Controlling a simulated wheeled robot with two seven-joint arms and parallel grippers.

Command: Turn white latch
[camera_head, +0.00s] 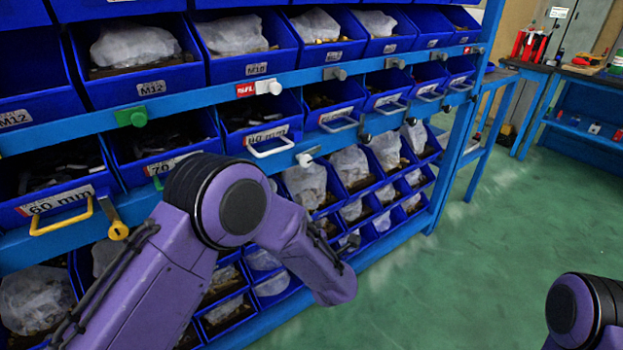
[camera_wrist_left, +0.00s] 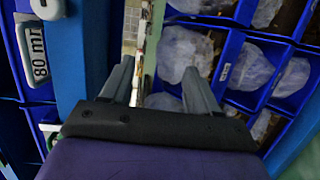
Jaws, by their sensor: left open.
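Two white latches show in the head view: one on the upper blue rail beside a red label (camera_head: 268,87), and one on the lower rail (camera_head: 307,157) to the right of a white bin handle (camera_head: 270,147). I cannot tell which one is meant. In the left wrist view a pale rounded knob (camera_wrist_left: 47,8) sits at the top left edge, above an "80 mm" label (camera_wrist_left: 39,62). My left gripper (camera_wrist_left: 158,82) is open and empty, its fingers pointing at bins and apart from the knob. My right gripper is out of view.
A blue rack (camera_head: 185,102) holds several blue bins with bagged parts. Green (camera_head: 130,117) and yellow (camera_head: 118,231) latches and bin handles project from its rails. Green floor (camera_head: 480,260) lies open to the right. Workbenches (camera_head: 575,130) stand at the back right.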

